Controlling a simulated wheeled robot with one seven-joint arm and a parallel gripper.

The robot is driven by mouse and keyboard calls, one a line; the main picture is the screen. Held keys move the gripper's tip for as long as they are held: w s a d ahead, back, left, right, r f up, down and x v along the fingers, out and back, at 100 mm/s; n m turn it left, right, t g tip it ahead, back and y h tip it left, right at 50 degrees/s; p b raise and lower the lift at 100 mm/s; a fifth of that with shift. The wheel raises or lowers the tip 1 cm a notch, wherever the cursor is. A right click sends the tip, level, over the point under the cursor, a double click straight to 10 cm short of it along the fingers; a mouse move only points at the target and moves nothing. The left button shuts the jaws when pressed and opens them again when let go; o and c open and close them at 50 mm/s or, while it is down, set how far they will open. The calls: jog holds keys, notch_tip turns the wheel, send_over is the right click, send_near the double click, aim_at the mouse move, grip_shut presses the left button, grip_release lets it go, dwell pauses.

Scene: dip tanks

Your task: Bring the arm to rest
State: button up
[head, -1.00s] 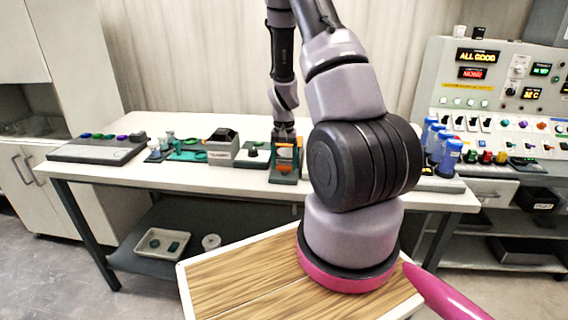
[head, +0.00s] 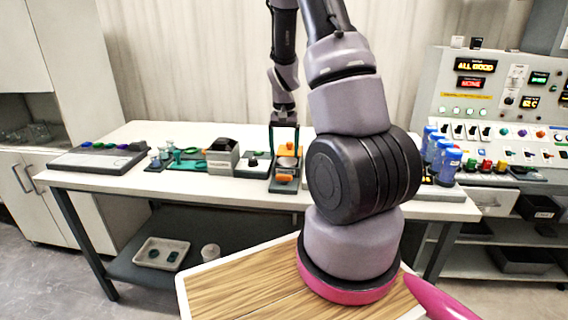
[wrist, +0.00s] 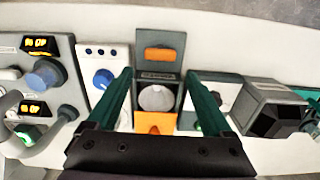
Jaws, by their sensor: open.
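My arm rises from the pink-ringed base in the head view and reaches over the white bench (head: 225,188). My gripper (head: 285,152) hangs pointing down above a small dark device with orange parts (head: 284,178). In the wrist view my gripper (wrist: 158,78) has its two teal fingers spread wide, with nothing held between them. The same device (wrist: 157,75) shows between and beyond the fingers, with an orange block at its back, a round grey disc in the middle and an orange part in front. The fingers appear clear of it.
A black-fronted grey box (head: 222,155) and a button panel (head: 98,158) stand to the left on the bench. Blue-capped cylinders (head: 447,165) and a control console (head: 500,100) are at right. A tray (head: 161,253) sits on the lower shelf. The space above the bench is open.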

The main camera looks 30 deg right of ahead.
jog(key=shift+r, duration=1.05)
jog(key=shift+r, duration=0.1)
jog(key=s+a+r+n+t+y, duration=0.1)
jog(key=s+a+r+t, duration=0.2)
jog(key=r, duration=0.6)
jog(key=s+a+r, duration=0.2)
jog(key=a+r, duration=0.2)
jog(key=r, duration=0.4)
jog(key=s+a+r+n+t+y, duration=0.1)
jog(key=s+a+r+t, duration=0.3)
jog(key=s+a+r, duration=0.3)
jog(key=s+r, duration=0.5)
jog(key=s, duration=0.3)
jog(key=shift+n, duration=0.4)
jog(key=shift+d, duration=0.1)
